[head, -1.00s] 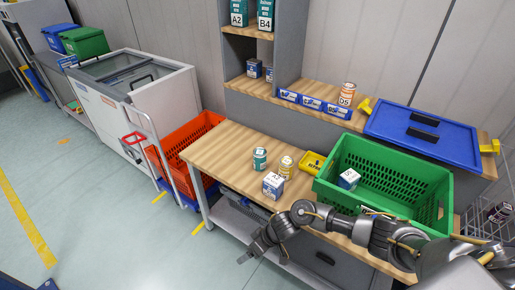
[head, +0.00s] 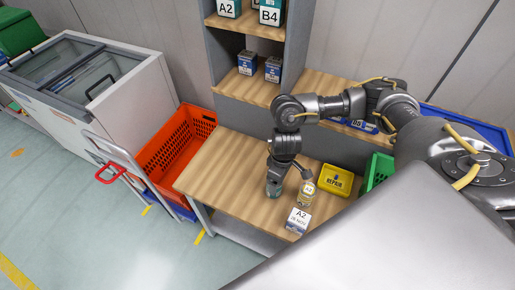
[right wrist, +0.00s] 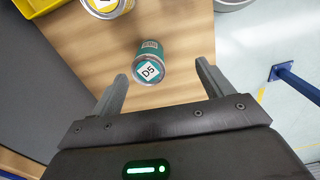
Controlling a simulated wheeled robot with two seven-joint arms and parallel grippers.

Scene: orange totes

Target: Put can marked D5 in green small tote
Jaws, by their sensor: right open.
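The teal can marked D5 (right wrist: 150,68) stands on the wooden table, between and just ahead of the open fingers of my right gripper (right wrist: 162,82) in the right wrist view. In the head view the teal can (head: 274,190) is partly hidden below my right gripper (head: 287,176). The fingers do not clasp it. The green tote (head: 377,171) is at the right of the table, mostly hidden by my right arm. My left gripper is not in view.
A yellow can (head: 307,188) stands close right of the teal can. A white A2 box (head: 298,220) is in front, and a yellow bin (head: 335,180) is to the right. The table's left part is clear. An orange tote (head: 175,150) stands beyond the left edge.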

